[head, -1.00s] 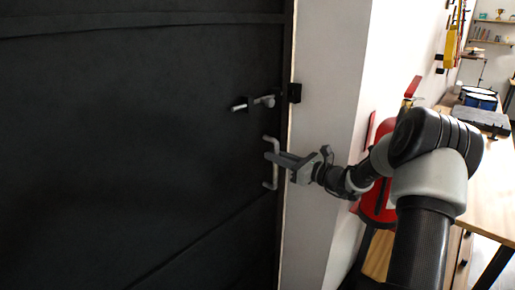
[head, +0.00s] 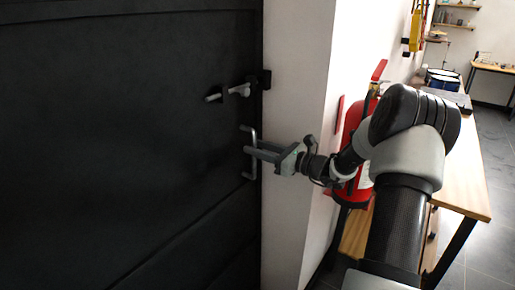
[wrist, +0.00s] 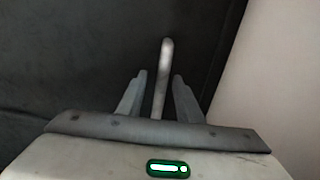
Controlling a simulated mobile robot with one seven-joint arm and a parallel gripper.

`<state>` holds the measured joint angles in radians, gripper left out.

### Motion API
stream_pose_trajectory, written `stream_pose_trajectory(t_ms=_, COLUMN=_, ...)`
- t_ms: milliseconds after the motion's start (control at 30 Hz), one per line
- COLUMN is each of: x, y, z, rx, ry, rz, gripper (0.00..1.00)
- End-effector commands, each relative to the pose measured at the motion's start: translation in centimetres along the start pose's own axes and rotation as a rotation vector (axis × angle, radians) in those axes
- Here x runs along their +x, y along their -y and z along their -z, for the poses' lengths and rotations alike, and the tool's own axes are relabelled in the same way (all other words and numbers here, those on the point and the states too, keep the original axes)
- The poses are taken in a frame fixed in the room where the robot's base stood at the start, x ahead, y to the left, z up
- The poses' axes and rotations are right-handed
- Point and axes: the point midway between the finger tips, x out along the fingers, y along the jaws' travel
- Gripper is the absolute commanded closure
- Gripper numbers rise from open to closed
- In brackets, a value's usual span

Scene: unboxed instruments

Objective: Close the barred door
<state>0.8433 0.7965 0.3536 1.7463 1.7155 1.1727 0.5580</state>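The black door (head: 120,150) fills the left side of the head view. Its right edge lies along the white wall, with no clear gap showing; I cannot tell if it is fully shut. A grey pull handle (head: 246,171) is fixed near that edge, and it also shows in the wrist view (wrist: 166,60). My gripper (head: 252,148) is at the handle. In the wrist view my gripper's two fingers (wrist: 160,78) are apart, one on each side of the handle bar, with gaps beside it.
The white wall (head: 294,90) stands right of the door. A red fire extinguisher (head: 353,135) is beyond the wall's corner, behind my arm. A wooden table (head: 458,180) stands to the right, with open grey floor (head: 490,235) beside it.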

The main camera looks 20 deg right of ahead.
Motion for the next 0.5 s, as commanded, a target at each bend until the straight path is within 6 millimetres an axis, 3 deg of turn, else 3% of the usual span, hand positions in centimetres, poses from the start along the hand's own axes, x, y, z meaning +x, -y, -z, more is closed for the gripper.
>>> stream_pose_trajectory(t_ms=267, x=-1.2, y=0.2, z=-0.1, rx=-0.001, ry=0.0, rz=0.004, gripper=0.67)
stream_pose_trajectory(t_ms=500, x=-6.3, y=0.1, z=-0.2, rx=0.001, ry=0.0, rz=0.006, gripper=0.67)
